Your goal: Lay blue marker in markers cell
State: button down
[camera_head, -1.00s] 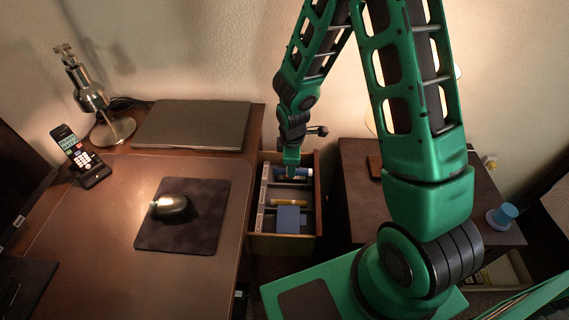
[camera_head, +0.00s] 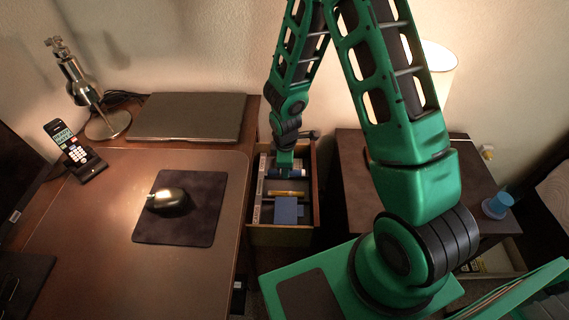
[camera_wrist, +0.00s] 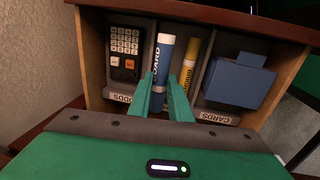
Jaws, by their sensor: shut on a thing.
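A yellow marker (camera_wrist: 191,62) lies in the middle cell beside the blue one. The fingers hide most of that cell's label. Whether the blue marker touches the cell floor I cannot tell.
The left cell holds a black calculator (camera_wrist: 125,50); the right cell, labelled CARDS, holds a blue box (camera_wrist: 240,80). Thin dividers separate the cells. The desk (camera_head: 110,220) bears a mouse (camera_head: 170,200), laptop (camera_head: 188,117) and phone (camera_head: 73,150). A side table (camera_head: 350,190) stands right of the drawer.

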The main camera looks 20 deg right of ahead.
jog(key=shift+f, duration=2.85)
jog(key=shift+f, duration=0.5)
jog(key=c, duration=1.6)
grip_release()
jog(key=shift+o, duration=0.2)
jog(key=shift+w+d, duration=0.1)
jog(key=shift+w, duration=0.1)
jog(key=shift+r, duration=0.1)
jog(key=shift+r, duration=0.25)
notch_tip(320, 180, up, 10)
jog(key=s, duration=0.2)
jog(key=shift+a, duration=0.45)
